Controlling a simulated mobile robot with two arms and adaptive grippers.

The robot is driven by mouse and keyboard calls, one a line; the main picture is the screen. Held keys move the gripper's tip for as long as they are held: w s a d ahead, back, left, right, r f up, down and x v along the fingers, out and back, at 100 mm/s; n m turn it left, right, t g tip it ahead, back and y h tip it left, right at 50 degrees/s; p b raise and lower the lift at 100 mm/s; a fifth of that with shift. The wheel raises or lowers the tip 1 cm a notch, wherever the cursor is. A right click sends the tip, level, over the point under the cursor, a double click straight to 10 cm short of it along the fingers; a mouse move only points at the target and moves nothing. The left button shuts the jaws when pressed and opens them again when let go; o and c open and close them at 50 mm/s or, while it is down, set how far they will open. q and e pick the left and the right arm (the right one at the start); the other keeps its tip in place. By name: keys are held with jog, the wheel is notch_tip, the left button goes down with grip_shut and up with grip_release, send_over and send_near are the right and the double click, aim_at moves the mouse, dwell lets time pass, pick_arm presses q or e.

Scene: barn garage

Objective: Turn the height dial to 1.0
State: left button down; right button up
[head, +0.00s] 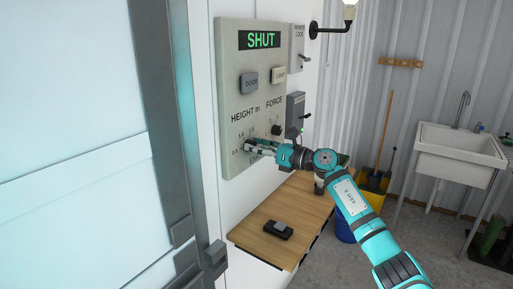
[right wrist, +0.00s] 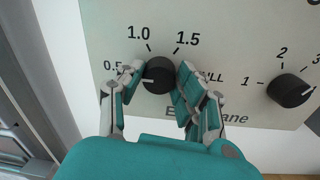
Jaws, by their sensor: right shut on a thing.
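The black height dial (right wrist: 160,73) is on the grey control panel (head: 232,95), with marks 0.5, 1.0, 1.5 and FULL around it. Its white pointer points left, toward the 0.5 side and away from 1.0, which is up and slightly left. My right gripper (head: 252,145) is shut on this dial, one finger on each side; it also shows in the right wrist view (right wrist: 158,82). The left finger covers the area by the 0.5 mark, and the right finger partly covers FULL. The panel display (head: 260,40) reads SHUT. My left gripper is not in view.
The force dial (right wrist: 290,90) sits right of the height dial. A small switch box (head: 295,110) is beside the panel. A wooden shelf (head: 285,215) with a dark object (head: 279,229) on it is below.

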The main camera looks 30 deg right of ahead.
jog(key=shift+c, duration=1.3)
jog(key=shift+d+f+m+t+p, duration=0.1)
jog(key=shift+m+t+p, duration=0.3)
jog(key=shift+m+p, duration=4.25)
jog(key=m+b, duration=0.2)
jog(key=m, duration=0.1)
jog(key=o, duration=1.1)
jog(key=shift+o, duration=0.2)
